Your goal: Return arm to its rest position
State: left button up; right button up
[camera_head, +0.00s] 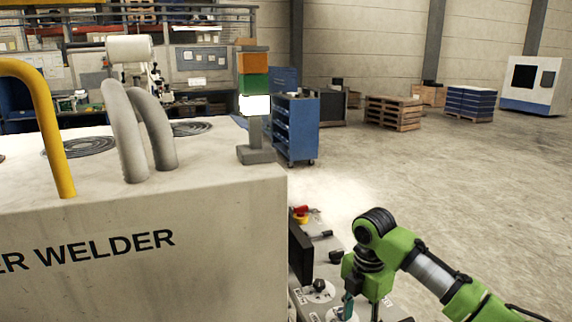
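A white cylindrical head with small dark fittings (130,48) shows at the upper left, behind the welder's grey hoses. It may be the microscope arm, but I cannot tell for sure. The big off-white welder (150,255) fills the left foreground. My green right arm comes in from the lower right and bends down over the control panel. My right gripper is at its lower end (362,308), near the panel's knobs and partly cut off by the bottom edge. Its fingers are too small and hidden to read. My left gripper is not in view.
The control panel (318,262) with a red and yellow button (301,214) lies right of the welder. A signal tower (255,100) and yellow rail (45,120) rise from its top. A blue cabinet (296,130) and pallets (393,113) stand behind. The floor at right is clear.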

jog(key=s+a+f+m+t+y, duration=0.1)
jog(key=s+a+f+m+y, duration=0.1)
jog(key=s+a+f+m, duration=0.4)
jog(key=s+a+f+m+y, duration=0.1)
jog(key=s+a+f+m, duration=0.25)
jog(key=s+f, duration=0.6)
jog(key=s+d+m+t+h, duration=0.3)
jog(key=s+d+m, duration=1)
jog(key=s, duration=0.4)
notch_tip(320, 180, down, 28)
jog(key=s+g+b, duration=0.2)
jog(key=b, duration=0.2)
pick_arm(q)
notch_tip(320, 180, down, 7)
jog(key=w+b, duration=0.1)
jog(key=b, duration=0.2)
pick_arm(e)
jog(key=s+d+f+g, duration=0.1)
jog(key=s+d+f, duration=0.2)
jog(key=s+f, duration=1.4)
notch_tip(320, 180, down, 4)
jog(key=shift+r, duration=0.2)
jog(key=shift+s, duration=0.1)
